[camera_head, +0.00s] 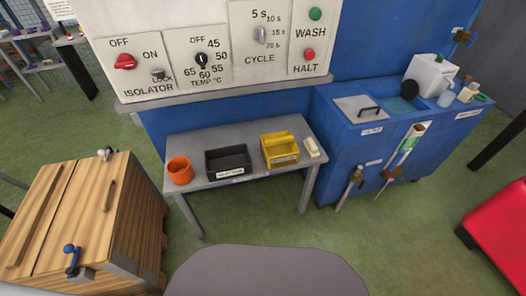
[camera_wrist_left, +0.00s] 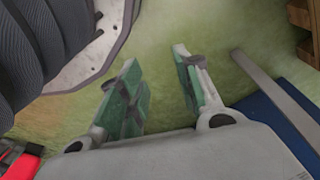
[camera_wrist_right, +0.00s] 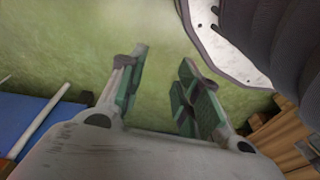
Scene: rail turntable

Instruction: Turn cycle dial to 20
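The cycle dial (camera_head: 261,35) is a grey knob on a white panel, in the upper middle of the head view. Marks for 5 s, 10 s, 15 s and 20 s run from its top down its right side. The knob stands roughly upright; I cannot tell exactly which mark it points at. My left gripper (camera_wrist_left: 160,80) is open and empty over the green floor in the left wrist view. My right gripper (camera_wrist_right: 160,85) is open and empty over the floor in the right wrist view. Neither gripper shows in the head view.
Beside the dial are a temperature knob (camera_head: 203,60), a red isolator switch (camera_head: 125,62), a green wash button (camera_head: 315,14) and a red halt button (camera_head: 309,54). A grey table (camera_head: 200,138) with bins stands below. A wooden crate (camera_head: 130,215) is left, a blue cabinet (camera_head: 335,150) right.

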